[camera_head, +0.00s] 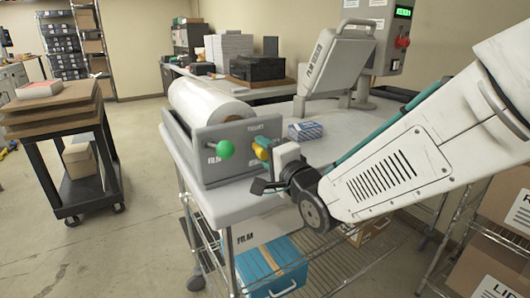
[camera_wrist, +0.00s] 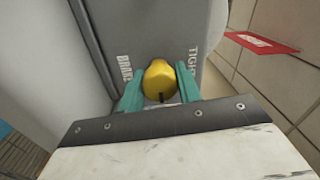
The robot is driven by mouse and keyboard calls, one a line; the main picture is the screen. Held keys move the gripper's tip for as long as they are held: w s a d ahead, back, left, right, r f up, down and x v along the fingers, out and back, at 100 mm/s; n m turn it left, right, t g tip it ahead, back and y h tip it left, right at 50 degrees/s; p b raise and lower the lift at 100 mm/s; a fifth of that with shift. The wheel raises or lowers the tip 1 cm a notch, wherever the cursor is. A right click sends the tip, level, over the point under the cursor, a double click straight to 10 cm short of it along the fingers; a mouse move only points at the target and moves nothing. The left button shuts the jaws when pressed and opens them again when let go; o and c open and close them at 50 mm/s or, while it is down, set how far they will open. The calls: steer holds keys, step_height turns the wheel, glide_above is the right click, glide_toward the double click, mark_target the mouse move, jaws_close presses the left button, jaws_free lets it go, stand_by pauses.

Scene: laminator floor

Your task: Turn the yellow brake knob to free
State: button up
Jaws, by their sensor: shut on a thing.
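The yellow brake knob (camera_wrist: 159,78) is on the grey face of the film roll holder (camera_head: 205,135). My gripper (camera_wrist: 160,84) is shut on it, one teal finger on each side. In the wrist view, BRAKE is printed left of the knob and TIGHT to its right. A small dark mark shows at the knob's lower edge; I cannot tell for sure that it is the pointer. No "free" label is readable. In the head view the knob (camera_head: 261,149) is partly hidden by my gripper (camera_head: 266,157).
A green ball knob (camera_head: 225,149) is left of the brake knob, below the white film roll (camera_head: 205,99). A small blue box (camera_head: 305,131) lies on the bench right of the holder. A blue bin (camera_head: 270,270) is below. A cart (camera_head: 75,165) stands left across open floor.

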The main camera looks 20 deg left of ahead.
steer(key=o, duration=1)
steer(key=v, duration=0.8)
steer(key=shift+w+f, duration=0.1)
